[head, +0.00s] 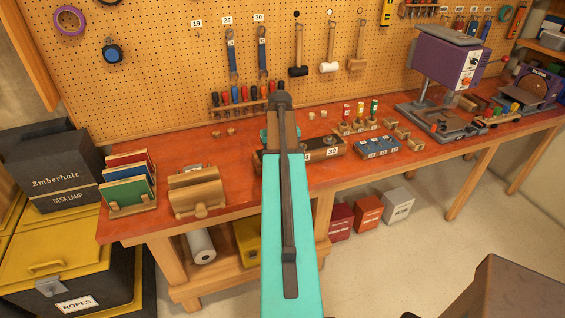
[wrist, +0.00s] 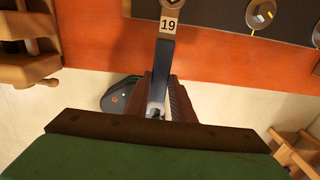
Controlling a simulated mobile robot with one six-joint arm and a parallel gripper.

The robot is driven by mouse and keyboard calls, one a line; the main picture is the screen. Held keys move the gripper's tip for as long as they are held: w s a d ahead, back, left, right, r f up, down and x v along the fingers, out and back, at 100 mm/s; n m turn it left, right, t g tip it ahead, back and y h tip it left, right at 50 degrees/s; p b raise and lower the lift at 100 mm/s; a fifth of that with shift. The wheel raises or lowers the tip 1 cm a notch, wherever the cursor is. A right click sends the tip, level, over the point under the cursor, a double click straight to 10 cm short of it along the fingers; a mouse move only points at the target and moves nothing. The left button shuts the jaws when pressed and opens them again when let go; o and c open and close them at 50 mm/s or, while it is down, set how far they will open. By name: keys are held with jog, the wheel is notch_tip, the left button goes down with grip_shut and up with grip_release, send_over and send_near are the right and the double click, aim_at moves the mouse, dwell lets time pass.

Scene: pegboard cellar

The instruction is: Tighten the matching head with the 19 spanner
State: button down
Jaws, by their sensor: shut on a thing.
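The 19 spanner (wrist: 162,65) has a blue shaft and a white 19 label near its far end. My gripper (wrist: 162,88) is shut on its handle in the wrist view. The spanner's far end reaches over the dark top of the bolt block (wrist: 215,12), where the picture's upper edge cuts it off. I cannot tell whether it sits around a head. Two other bolt heads, one in the middle (wrist: 262,14) and one at the right edge (wrist: 317,36), show apart from it.
The 24 (head: 232,55) and 30 spanners (head: 262,50) hang on the pegboard; the hook under label 19 (head: 197,24) is empty. The drill press (head: 445,85) stands farther right.

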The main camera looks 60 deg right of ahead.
jog(key=shift+r+p, duration=1.2)
jog(key=shift+r, duration=2)
jog(key=c, duration=2.2)
grip_release()
grip_shut()
